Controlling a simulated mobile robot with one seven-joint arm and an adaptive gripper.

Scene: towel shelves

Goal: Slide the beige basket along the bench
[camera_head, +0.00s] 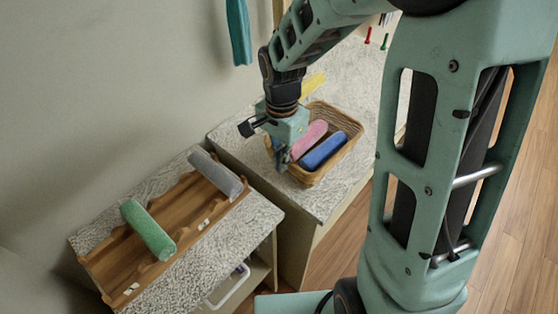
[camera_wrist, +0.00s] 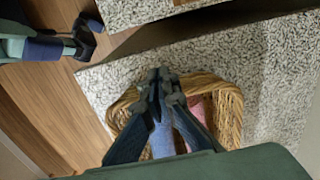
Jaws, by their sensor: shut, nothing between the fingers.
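The beige basket (camera_head: 353,143) is a woven wicker basket on the speckled bench top (camera_head: 335,197). It holds a rolled pink towel (camera_head: 309,139) and a rolled blue towel (camera_head: 324,151). My gripper (camera_head: 281,160) is shut and empty, pointing down at the basket's near left end. In the wrist view my gripper (camera_wrist: 158,82) appears over the basket's rim, with the basket (camera_wrist: 229,105) behind it. The blue towel (camera_wrist: 163,141) and pink towel (camera_wrist: 196,107) show partly behind the fingers. I cannot tell whether the fingertips touch the wicker.
A lower bench (camera_head: 260,212) at the left carries a wooden rack (camera_head: 110,262) with a green rolled towel (camera_head: 148,230) and a grey one (camera_head: 216,174). A gap separates the two benches. A teal towel (camera_head: 239,32) hangs on the wall.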

